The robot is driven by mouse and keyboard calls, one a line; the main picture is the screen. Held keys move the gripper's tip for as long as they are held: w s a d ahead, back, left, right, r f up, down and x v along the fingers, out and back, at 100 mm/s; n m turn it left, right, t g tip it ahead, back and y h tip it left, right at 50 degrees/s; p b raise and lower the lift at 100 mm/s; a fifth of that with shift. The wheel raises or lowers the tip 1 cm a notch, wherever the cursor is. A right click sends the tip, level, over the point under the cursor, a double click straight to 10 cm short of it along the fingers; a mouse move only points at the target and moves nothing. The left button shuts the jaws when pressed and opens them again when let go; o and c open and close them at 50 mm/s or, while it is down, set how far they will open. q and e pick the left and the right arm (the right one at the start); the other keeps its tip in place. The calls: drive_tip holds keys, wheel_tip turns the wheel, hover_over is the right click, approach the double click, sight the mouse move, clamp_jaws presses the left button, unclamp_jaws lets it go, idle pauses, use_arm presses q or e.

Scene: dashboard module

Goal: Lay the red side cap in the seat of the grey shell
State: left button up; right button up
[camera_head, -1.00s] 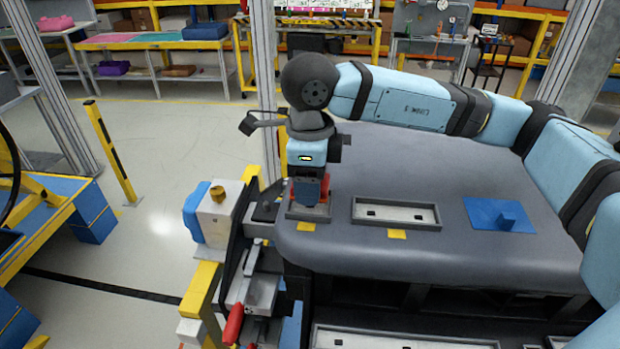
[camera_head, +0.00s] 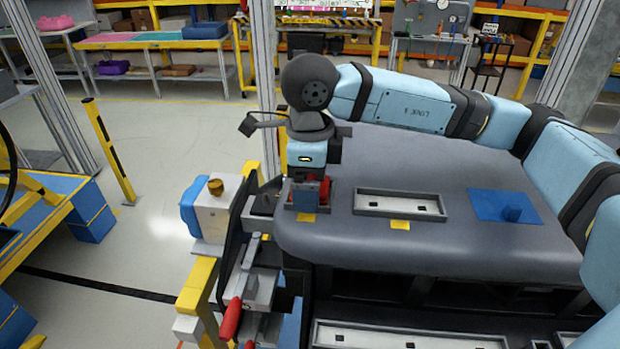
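The grey shell (camera_head: 375,238) is a large dark grey rounded body filling the middle and right. At its left end is a small rimmed seat (camera_head: 288,206) with a yellow mark (camera_head: 306,217) in front. My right gripper (camera_head: 307,192) points down over this seat, its arm reaching in from the right. The red side cap (camera_head: 324,190) shows in small patches around the dark blue finger, which hides most of it. The gripper appears shut on it. The cap is at or just above the seat; contact cannot be told. My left gripper is out of view.
A long rimmed recess (camera_head: 364,203) and a blue plate with a knob (camera_head: 483,205) lie on the shell to the right. A clamp with a red handle (camera_head: 230,318) and a white-and-blue block (camera_head: 213,219) stand close at the left. A long tray (camera_head: 330,335) lies below the front.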

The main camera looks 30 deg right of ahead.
wheel_tip(320, 180, up, 14)
drive_tip(key=shift+b, duration=0.35)
drive_tip(key=shift+f, duration=0.15)
